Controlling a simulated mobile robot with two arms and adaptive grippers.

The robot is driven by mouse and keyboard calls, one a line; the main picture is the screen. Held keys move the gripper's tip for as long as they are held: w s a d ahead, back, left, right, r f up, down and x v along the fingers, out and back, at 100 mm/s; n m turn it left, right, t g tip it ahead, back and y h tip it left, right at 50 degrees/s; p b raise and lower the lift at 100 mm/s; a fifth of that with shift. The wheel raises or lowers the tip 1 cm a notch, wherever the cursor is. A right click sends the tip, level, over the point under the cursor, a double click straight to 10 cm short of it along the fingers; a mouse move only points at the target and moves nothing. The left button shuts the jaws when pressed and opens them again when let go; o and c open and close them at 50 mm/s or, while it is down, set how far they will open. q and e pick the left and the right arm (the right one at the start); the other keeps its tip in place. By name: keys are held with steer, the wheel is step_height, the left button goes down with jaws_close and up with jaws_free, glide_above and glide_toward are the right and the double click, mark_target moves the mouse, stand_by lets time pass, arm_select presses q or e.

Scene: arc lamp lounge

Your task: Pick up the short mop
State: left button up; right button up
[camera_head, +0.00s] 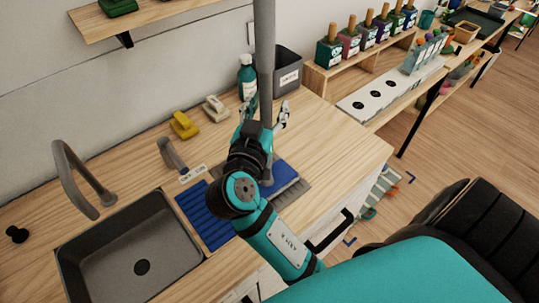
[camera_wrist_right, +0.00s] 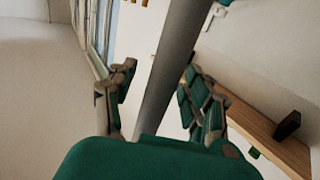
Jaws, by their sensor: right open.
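A tall grey pole (camera_head: 264,50), which looks like the mop's handle, stands nearly upright over the counter and runs out of the top of the head view. Its lower part goes down behind my right gripper and wrist, close to a blue pad (camera_head: 285,176); I cannot tell for sure that they are joined. My right gripper (camera_head: 266,113) is open, with one finger on each side of the pole. In the right wrist view the pole (camera_wrist_right: 172,70) passes between the spread fingers, with gaps visible beside it. My left gripper is not in view.
A sink (camera_head: 125,262) with a grey faucet (camera_head: 75,175) is at the left. A green bottle (camera_head: 246,76) and a grey bin (camera_head: 288,72) stand close behind the pole. Yellow (camera_head: 184,124) and beige items lie near the wall. The counter right of my gripper is clear.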

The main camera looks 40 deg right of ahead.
steer(key=shift+a+r, duration=0.1)
steer(key=shift+s+a+r, duration=0.15)
steer(key=shift+s+a, duration=0.05)
steer(key=shift+s, duration=0.05)
steer(key=shift+s+a, duration=0.15)
steer(key=shift+a, duration=0.05)
steer(key=c, duration=1)
jaws_close()
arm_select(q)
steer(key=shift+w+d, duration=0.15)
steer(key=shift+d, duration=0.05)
arm_select(e)
steer(key=shift+r, duration=0.1)
